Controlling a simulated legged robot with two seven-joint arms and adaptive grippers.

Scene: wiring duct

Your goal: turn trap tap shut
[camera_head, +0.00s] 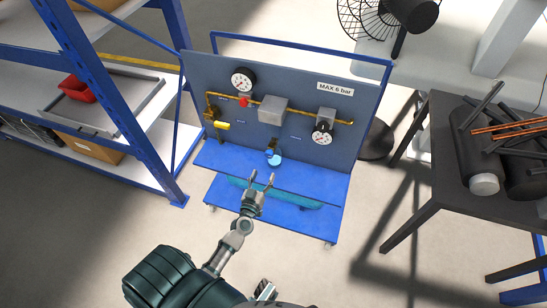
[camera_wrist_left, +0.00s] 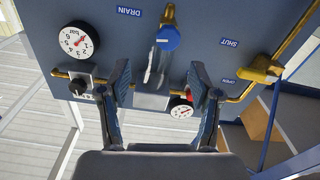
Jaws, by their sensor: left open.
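The blue tap (camera_head: 269,153) sits low in the middle of the upright panel, with a round light-blue part (camera_head: 276,161) below it. In the left wrist view the blue tap knob (camera_wrist_left: 168,38) is beside the DRAIN label, at the end of a grey stem. My left gripper (camera_head: 262,180) is open and empty, in front of the panel and below the tap in the head view. In the wrist view its fingers (camera_wrist_left: 160,82) are spread, and the tap is beyond their tips, not between them. A small grey part of mine at the head view's bottom edge is too cut off to identify.
The panel (camera_head: 210,80) carries a brass pipe, grey boxes (camera_head: 272,110), two gauges (camera_head: 243,79), a red knob (camera_head: 243,101) and a yellow-handled valve (camera_head: 222,125). A blue shelf rack (camera_head: 165,150) stands left. A dark table (camera_head: 425,150) with black rods stands right.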

